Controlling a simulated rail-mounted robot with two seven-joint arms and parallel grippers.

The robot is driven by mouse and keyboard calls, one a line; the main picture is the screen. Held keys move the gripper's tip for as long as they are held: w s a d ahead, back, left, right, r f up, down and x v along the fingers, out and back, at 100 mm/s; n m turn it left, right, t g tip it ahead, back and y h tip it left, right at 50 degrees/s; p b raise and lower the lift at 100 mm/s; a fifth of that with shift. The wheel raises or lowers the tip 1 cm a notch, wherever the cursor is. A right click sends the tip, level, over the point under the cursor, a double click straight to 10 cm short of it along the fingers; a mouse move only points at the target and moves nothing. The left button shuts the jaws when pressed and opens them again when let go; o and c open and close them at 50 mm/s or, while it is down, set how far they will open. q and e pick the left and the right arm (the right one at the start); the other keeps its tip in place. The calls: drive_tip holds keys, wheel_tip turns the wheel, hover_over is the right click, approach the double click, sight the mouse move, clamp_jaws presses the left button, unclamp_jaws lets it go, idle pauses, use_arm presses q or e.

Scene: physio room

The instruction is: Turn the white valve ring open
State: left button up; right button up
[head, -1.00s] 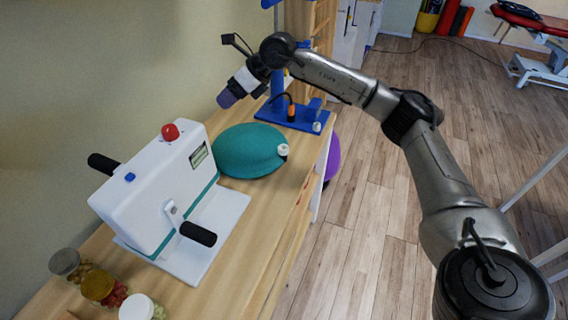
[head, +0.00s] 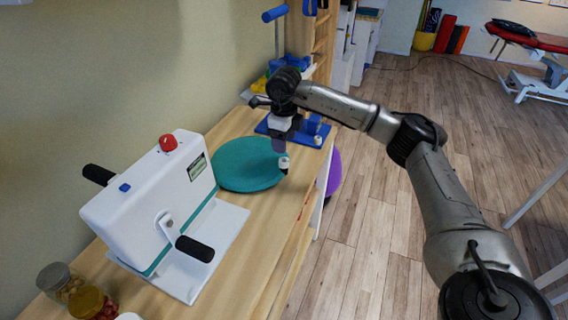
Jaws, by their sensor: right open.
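The white valve ring (head: 284,162) is a small white cap at the right rim of the teal air cushion (head: 243,167), with a dark part under it. My right gripper (head: 279,149) points down from its arm, right above and very close to the ring. I cannot tell whether it touches the ring. Its purple-grey fingers are open, and nothing shows held between them. My left gripper is out of view.
A white crank machine (head: 150,205) with black handles and a red knob stands left of the cushion on the wooden bench (head: 235,270). Jars (head: 60,280) stand at the front left. A blue stand (head: 305,133) lies behind the gripper.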

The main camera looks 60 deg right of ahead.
sight(284, 159)
wheel_tip(284, 159, down, 8)
drive_tip(key=shift+r+b, duration=0.2)
drive_tip(key=shift+b, duration=1.05)
drive_tip(key=shift+c, duration=0.3)
drive_tip(key=c, duration=0.9)
drive_tip(key=n+p, duration=0.1)
drive_tip(key=p, duration=0.1)
drive_tip(key=n+p, duration=0.2)
drive_tip(key=p, duration=0.1)
drive_tip(key=shift+r, duration=0.25)
drive_tip(key=shift+f+n+p, duration=0.15)
drive_tip(key=shift+n+p, duration=0.2)
drive_tip(key=shift+n, duration=0.45)
drive_tip(key=shift+f, duration=0.1)
